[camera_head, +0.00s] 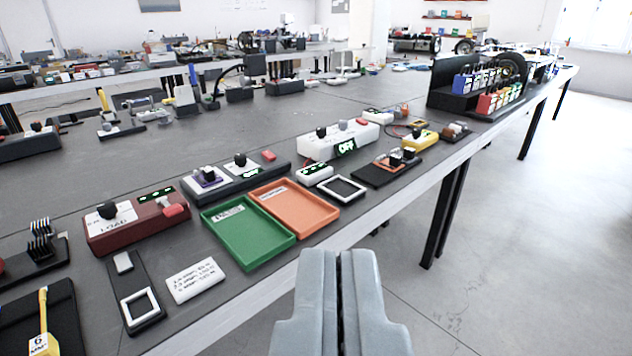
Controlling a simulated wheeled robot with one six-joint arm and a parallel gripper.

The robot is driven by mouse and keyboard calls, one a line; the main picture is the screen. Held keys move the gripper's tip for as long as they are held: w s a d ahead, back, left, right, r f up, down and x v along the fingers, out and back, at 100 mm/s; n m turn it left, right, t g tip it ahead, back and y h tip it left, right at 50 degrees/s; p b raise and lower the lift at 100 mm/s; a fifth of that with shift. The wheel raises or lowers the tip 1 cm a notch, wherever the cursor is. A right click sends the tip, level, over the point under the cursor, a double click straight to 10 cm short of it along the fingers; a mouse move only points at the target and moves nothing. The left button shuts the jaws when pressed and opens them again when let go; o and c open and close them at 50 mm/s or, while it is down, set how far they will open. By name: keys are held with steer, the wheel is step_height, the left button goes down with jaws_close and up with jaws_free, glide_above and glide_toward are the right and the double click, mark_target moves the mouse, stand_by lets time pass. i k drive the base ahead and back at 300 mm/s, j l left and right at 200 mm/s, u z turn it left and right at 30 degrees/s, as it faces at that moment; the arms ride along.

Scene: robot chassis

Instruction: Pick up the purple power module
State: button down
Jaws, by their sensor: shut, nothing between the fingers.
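My gripper (340,254) is shut and empty at the bottom middle of the view, over the floor in front of the table's near edge. A small purple-edged piece (208,181) with a pale top and dark knobs sits on a long dark grey device on the table, up and left of my gripper. It is the only clearly purple thing I see. It is too small to tell for certain whether it is the purple power module. My gripper is well apart from it.
A green tray (246,257) and an orange tray (322,224) lie between my gripper and that device. A red LOAD box (108,229) stands left. A white box reading OFF (318,148) stands behind. A black rack (442,98) holds blue and red blocks at right.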

mark_target(207, 176)
steer(key=i+j+u, duration=0.15)
steer(key=i+j, duration=0.35)
steer(key=i+j+u, duration=0.15)
steer(key=i+j, duration=0.25)
steer(key=i, duration=0.25)
